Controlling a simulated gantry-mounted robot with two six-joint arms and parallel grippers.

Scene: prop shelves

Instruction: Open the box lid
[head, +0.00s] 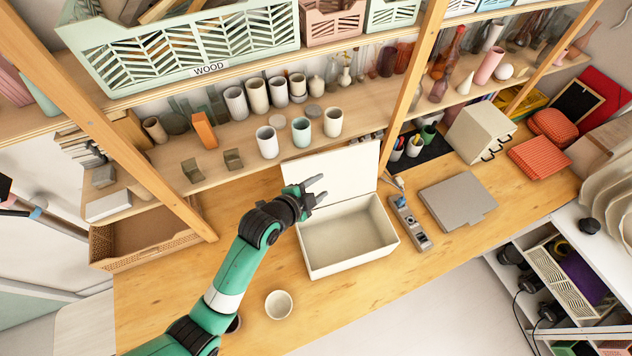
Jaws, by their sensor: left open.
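A cream box (346,238) stands on the wooden table, below the shelves. Its lid (333,172) is raised at the back edge and stands roughly upright, leaning towards the shelf. The inside of the box shows and looks empty. My left gripper (319,190) is open and empty, in front of the lid's left half and above the box's back left part. I cannot tell whether a finger touches the lid. My right gripper is not in the picture.
A white cup (279,304) stands on the table in front of the box at left. A power strip (409,222) and a grey flat panel (457,200) lie right of the box. Shelves with cups (267,142) and wooden posts (411,80) rise behind.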

